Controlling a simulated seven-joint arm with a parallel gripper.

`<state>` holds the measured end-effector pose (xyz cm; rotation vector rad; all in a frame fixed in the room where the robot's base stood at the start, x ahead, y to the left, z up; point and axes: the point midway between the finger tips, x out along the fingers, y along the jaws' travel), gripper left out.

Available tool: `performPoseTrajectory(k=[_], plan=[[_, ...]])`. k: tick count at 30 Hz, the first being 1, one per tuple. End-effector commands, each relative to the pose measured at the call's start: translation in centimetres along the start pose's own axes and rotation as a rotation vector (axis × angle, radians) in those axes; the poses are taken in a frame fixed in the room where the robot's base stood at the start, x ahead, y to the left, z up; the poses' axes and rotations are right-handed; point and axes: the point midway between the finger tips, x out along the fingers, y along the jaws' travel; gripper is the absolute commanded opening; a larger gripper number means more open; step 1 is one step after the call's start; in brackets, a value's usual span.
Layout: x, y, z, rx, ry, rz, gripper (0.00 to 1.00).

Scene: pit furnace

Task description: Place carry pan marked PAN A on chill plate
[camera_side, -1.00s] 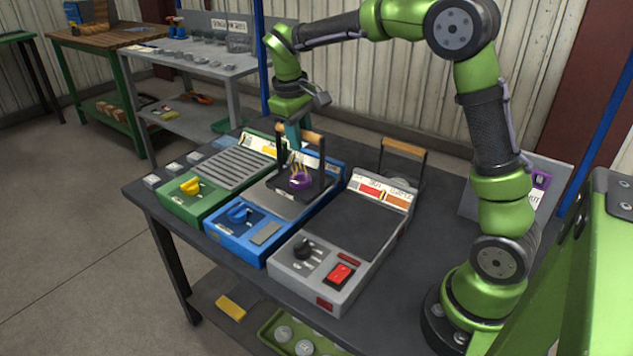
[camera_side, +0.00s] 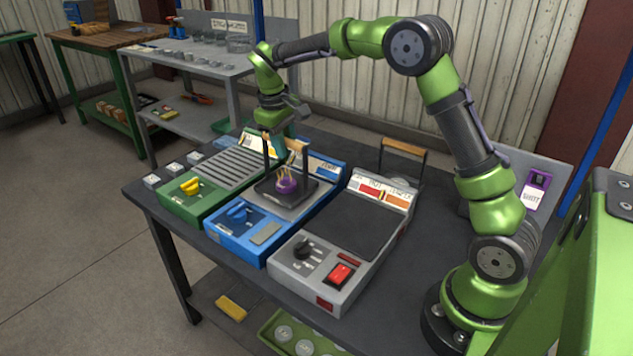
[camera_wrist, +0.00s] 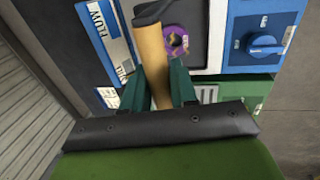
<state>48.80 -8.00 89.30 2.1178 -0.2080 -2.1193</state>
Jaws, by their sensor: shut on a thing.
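A dark carry pan (camera_side: 306,192) with a purple round thing (camera_side: 286,186) in it is at the blue unit (camera_side: 245,225), toward its left edge. I cannot tell whether it hangs just above or touches. My gripper (camera_side: 284,146) is shut on the pan's wooden handle. In the wrist view my gripper's teal fingers (camera_wrist: 156,88) pinch this handle (camera_wrist: 150,50), with the purple thing (camera_wrist: 175,40) beyond it. No PAN A mark is readable. I cannot read which unit is labelled as the chill plate.
A green unit (camera_side: 190,205) with a slatted top stands to the left. A grey unit (camera_side: 350,222) with a dark plate and red switch stands to the right. Another wooden handle (camera_side: 403,149) rises behind the grey unit. Small pale blocks (camera_side: 172,168) line the bench's left edge.

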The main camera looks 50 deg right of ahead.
Motion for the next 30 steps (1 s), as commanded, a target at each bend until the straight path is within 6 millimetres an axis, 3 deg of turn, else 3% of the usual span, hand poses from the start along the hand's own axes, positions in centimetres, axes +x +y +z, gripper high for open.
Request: performPoseTrajectory(k=[5,6,10,21,30], plan=[[0.3,-0.1,0.0,0.000,0.002,0.001,0.00],[0.3,-0.1,0.0,0.000,0.000,0.000,0.33],[0.3,-0.1,0.0,0.000,0.000,0.000,0.53],[-0.3,0.0,0.0,0.000,0.002,0.001,0.53],[-6.0,0.0,-0.1,0.001,0.007,0.001,0.53]])
